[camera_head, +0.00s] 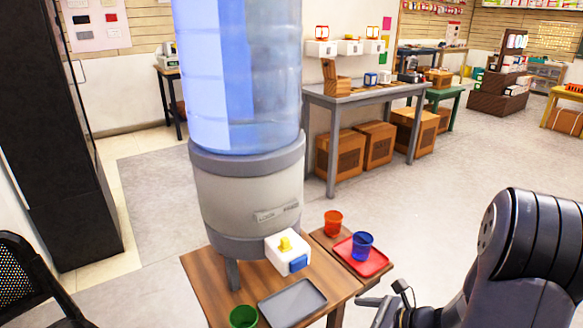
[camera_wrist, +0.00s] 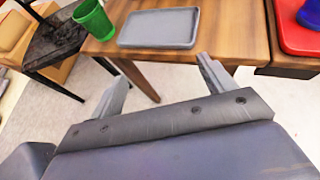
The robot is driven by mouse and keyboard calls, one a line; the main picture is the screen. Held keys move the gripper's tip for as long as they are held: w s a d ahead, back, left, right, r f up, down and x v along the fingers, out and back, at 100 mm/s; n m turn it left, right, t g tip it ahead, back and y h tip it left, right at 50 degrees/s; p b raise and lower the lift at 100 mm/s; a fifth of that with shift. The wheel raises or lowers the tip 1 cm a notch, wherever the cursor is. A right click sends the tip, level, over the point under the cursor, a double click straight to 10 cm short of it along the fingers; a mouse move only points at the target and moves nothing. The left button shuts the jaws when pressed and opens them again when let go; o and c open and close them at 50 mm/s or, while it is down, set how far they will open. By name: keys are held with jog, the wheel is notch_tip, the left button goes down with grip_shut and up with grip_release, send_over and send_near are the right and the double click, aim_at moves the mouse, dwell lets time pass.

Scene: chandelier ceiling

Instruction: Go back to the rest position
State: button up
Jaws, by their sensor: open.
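My gripper (camera_wrist: 160,85) is open and empty in the wrist view, its two grey fingers spread apart below the front edge of a wooden table (camera_wrist: 238,40). In the head view my gripper (camera_head: 385,305) is at the lower right, beside the table's right side, with my dark arm (camera_head: 530,245) behind it. Nothing is between the fingers.
A water dispenser (camera_head: 245,185) stands on the table. A green cup (camera_head: 243,317) and grey tray (camera_head: 292,302) are in front of it. A red cup (camera_head: 333,223) and a blue cup (camera_head: 361,246) on a red tray (camera_head: 375,263) stand to its right. A black chair (camera_head: 25,275) is at left.

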jog(key=shift+w+a+b, duration=0.1)
jog(key=shift+w+a, duration=0.35)
jog(key=shift+a, duration=0.3)
jog(key=shift+w+a+b, duration=0.15)
jog(key=shift+w+a, duration=0.35)
jog(key=shift+a, duration=0.2)
jog(key=shift+w+a+b, duration=0.1)
jog(key=shift+w+a, duration=0.35)
jog(key=shift+a, duration=0.3)
